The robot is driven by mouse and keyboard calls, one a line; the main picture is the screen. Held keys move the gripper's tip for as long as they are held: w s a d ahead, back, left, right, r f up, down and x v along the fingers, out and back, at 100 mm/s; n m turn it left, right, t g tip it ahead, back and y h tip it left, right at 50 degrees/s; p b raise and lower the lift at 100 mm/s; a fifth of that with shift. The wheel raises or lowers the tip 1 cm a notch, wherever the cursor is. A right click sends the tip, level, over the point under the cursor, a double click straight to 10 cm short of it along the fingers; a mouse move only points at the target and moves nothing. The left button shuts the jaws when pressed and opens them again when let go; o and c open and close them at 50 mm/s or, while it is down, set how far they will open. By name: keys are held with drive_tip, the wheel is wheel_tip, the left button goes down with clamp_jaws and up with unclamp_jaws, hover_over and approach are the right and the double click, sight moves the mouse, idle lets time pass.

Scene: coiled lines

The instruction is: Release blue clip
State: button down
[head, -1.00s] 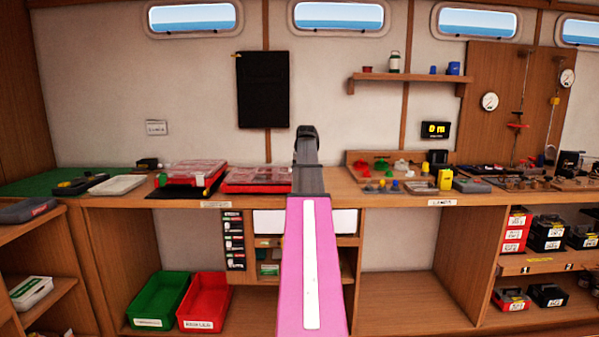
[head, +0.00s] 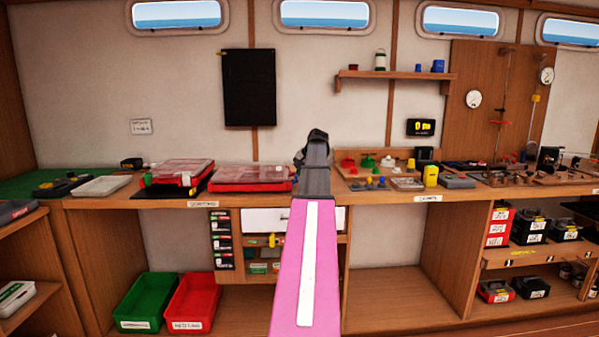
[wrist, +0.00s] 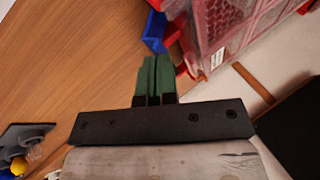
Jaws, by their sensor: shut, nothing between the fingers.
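My gripper (wrist: 155,75) shows in the wrist view with its two green fingers together and nothing between them. A blue clip-like piece (wrist: 154,32) lies just beyond the fingertips, beside a red case with a clear lid (wrist: 225,35). Whether the fingers touch the piece I cannot tell. In the head view my dark wrist hides the fingertips. A red case (head: 252,177) sits on the counter just left of my wrist.
The wooden counter (head: 300,193) holds another red case (head: 182,172) at left. A parts tray with colored pieces (head: 381,183) and a yellow item (head: 431,175) stand right of my arm. Green (head: 146,301) and red (head: 190,303) bins sit below. A grey tray (wrist: 28,137) shows lower left.

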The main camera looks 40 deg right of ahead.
sight(293, 183)
drive_tip(key=shift+a, duration=0.1)
drive_tip(key=shift+w+a+f, duration=0.4)
drive_tip(key=shift+a, duration=0.15)
drive_tip(key=shift+w+a+r, duration=0.15)
drive_tip(key=shift+w+r, duration=0.05)
drive_tip(key=shift+r, duration=0.15)
drive_tip(key=r, duration=0.2)
drive_tip(key=a+r, duration=0.1)
drive_tip(key=r, duration=0.1)
drive_tip(key=shift+a, duration=0.1)
drive_tip(key=v, duration=0.8)
drive_tip(key=shift+s+d, duration=0.4)
drive_tip(key=shift+r, duration=0.1)
